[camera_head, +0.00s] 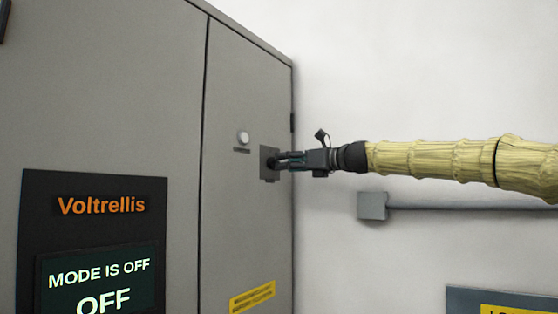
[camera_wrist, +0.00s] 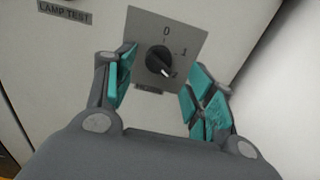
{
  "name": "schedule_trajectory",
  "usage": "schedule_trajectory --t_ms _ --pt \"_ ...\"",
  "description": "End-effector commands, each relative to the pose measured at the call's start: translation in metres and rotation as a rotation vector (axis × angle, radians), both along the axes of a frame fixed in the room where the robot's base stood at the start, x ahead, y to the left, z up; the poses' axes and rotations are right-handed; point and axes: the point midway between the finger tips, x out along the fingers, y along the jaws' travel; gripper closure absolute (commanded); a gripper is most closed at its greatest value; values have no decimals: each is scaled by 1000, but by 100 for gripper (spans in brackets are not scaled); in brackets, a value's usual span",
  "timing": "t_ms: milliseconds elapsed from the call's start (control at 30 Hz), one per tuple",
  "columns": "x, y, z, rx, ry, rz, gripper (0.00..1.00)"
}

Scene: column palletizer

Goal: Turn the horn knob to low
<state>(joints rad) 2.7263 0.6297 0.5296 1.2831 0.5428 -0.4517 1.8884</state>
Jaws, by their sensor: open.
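A black rotary knob (camera_wrist: 159,60) sits on a grey square plate (camera_wrist: 189,22) in the wrist view. The plate is marked 0 at the top and 1 at the right, with another mark, perhaps 2, at the lower right. The knob's white pointer line is towards the lower right. A small dark label (camera_wrist: 150,87) below is unreadable. My gripper (camera_wrist: 164,62) is open, its teal-padded fingers on either side of the knob with gaps. In the head view my gripper (camera_head: 279,160) is at the plate (camera_head: 268,176) and hides the knob.
A round white lamp-test button (camera_head: 243,138) is above and left of the plate on the grey cabinet (camera_head: 245,220). A dark Voltrellis panel (camera_head: 101,206) has a screen (camera_head: 97,281) reading MODE IS OFF. A conduit box (camera_head: 372,206) is on the wall at right.

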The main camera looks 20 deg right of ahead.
Motion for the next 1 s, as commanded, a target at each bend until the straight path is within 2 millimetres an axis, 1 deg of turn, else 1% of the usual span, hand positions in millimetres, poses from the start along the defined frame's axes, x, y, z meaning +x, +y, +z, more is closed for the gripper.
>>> schedule_trajectory --t_ms 100,300,433,733,867,900,967,1000 --pt "12 11 1 -1 2 2 46" --pt "25 21 0 -2 1 2 46" --pt "28 24 -1 -1 0 2 46" --pt "29 24 -1 -1 0 2 46" --pt "29 24 -1 -1 0 2 69" --pt "29 24 -1 -1 0 2 77" --pt "29 24 -1 -1 0 2 88" --pt "29 24 -1 -1 0 2 91"
